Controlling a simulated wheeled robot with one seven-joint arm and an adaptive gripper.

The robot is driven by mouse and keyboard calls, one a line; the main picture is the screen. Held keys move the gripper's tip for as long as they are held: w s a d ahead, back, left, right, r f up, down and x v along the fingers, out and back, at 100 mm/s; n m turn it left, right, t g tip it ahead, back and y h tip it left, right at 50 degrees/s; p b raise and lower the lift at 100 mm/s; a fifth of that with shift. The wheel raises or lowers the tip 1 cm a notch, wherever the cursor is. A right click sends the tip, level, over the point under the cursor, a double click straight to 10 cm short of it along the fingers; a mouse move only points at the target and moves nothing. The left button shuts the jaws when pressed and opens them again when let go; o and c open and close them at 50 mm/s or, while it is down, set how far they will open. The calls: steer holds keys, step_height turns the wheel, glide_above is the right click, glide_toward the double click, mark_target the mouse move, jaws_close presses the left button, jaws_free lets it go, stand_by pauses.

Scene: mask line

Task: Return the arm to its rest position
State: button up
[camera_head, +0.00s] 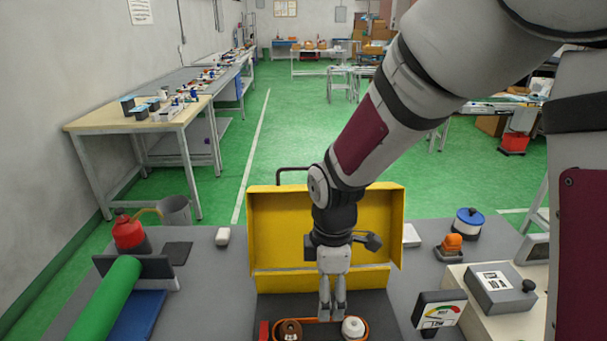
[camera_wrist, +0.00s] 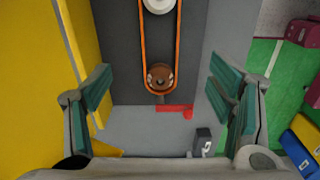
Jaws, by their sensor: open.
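My gripper (camera_head: 332,310) hangs from my arm over the open yellow case (camera_head: 275,225) in the head view. An orange belt (camera_head: 317,321) runs around a brown pulley (camera_head: 290,330) and a white pulley (camera_head: 354,328) just below the fingers. In the wrist view my gripper (camera_wrist: 158,98) has its green-padded fingers wide apart with nothing between them. There the belt (camera_wrist: 142,45) loops around the brown pulley (camera_wrist: 160,76) and the white pulley (camera_wrist: 158,5), which is cut by the frame's top. The exact height of the fingers above the pulleys is unclear.
Left of the case are a red bottle (camera_head: 129,235), a grey cup (camera_head: 175,211) and a green roll (camera_head: 105,300). At right are a blue-and-white spool (camera_head: 468,222), an orange item (camera_head: 452,245) and a meter (camera_head: 440,312). Green floor lies beyond.

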steer(key=s+d+r+m+t, duration=0.1)
steer(key=s+d+r+m, duration=0.25)
steer(key=r, duration=0.25)
steer(key=s+d+r+m+t, duration=0.1)
steer(key=s+d+r+m, duration=0.1)
steer(key=d+r+m, duration=0.4)
steer(key=s+d+r+m+t, duration=0.2)
steer(key=s+r+m, duration=0.4)
steer(key=s, duration=0.5)
steer(key=shift+d+r+m+t, duration=0.35)
steer(key=shift+d+m, duration=0.25)
steer(key=shift+m, duration=0.55)
steer(key=shift+s+a, duration=0.1)
